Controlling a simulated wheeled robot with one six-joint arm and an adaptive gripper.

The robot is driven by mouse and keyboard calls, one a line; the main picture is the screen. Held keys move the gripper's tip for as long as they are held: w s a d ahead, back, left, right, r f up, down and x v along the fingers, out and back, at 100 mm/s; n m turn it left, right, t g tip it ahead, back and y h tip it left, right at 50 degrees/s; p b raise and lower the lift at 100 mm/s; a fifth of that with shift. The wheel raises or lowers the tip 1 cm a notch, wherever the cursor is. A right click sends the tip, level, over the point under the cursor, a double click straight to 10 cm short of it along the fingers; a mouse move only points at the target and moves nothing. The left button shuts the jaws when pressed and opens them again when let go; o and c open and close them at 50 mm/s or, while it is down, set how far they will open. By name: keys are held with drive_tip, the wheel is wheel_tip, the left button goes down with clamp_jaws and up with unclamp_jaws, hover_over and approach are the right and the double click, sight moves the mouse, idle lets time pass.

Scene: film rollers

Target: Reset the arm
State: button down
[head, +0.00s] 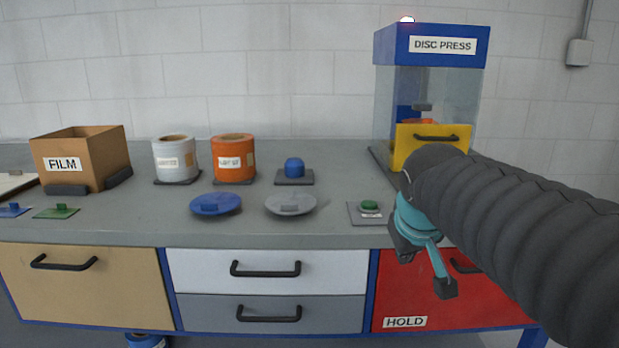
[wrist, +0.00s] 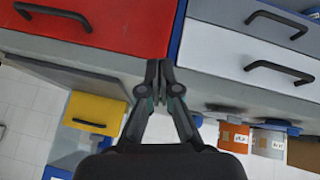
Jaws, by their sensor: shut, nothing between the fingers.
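My gripper (head: 426,268) hangs in front of the bench's front edge, before the red HOLD drawer (head: 408,290), at the end of my dark ribbed arm. In the wrist view, which looks upside down, my gripper (wrist: 160,68) has its fingertips together with nothing between them. The red drawer also shows in the wrist view (wrist: 115,25), left of the fingers. The drawer is shut. My arm hides part of the drawer and its handle. I cannot tell whether the fingers touch the bench.
The disc press (head: 432,45) with its yellow front panel (head: 408,148) stands behind my arm. A green button (head: 370,207) sits near the edge. Two lids (head: 216,203) (head: 290,203), two rolls (head: 175,160) (head: 233,160) and the FILM box (head: 110,150) stand leftward.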

drive_tip(key=s+f+m, duration=0.1)
drive_tip(key=s+f, duration=0.5)
drive_tip(key=s, duration=0.2)
drive_tip(key=s+f+m+g+y, duration=0.1)
drive_tip(key=s+f, duration=0.5)
drive_tip(key=s, duration=0.3)
drive_tip(key=shift+a, duration=0.4)
idle(1.4)
